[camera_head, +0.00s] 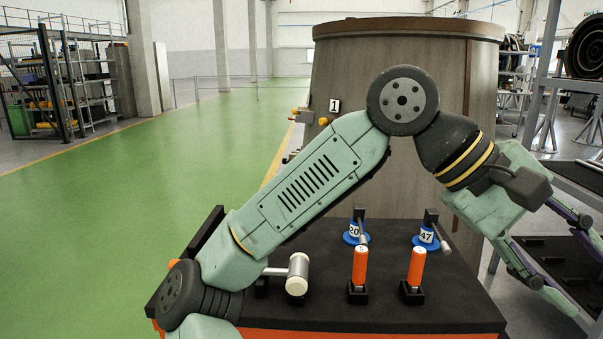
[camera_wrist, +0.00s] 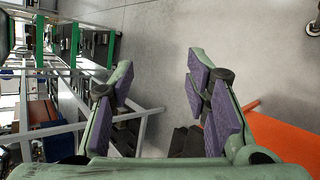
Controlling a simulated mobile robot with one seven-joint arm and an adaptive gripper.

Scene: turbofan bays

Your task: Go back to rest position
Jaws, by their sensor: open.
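My gripper (camera_head: 577,268) is at the right side of the head view, with the arm bent over the black-topped bench and reaching down to the right. In the wrist view my gripper (camera_wrist: 160,75) has its two purple-padded fingers spread wide apart. Nothing is between them; grey floor shows in the gap. In the head view the gripper is beside the metal rack, and I cannot tell how close it is.
The black bench top (camera_head: 430,310) holds a mallet (camera_head: 297,274), two orange-handled tools (camera_head: 360,265) and blue tags numbered 20 (camera_head: 353,231) and 47 (camera_head: 426,234). A large brown cylinder (camera_head: 345,130) stands behind. A rack (camera_head: 570,180) is right. Green floor (camera_head: 140,210) is clear left.

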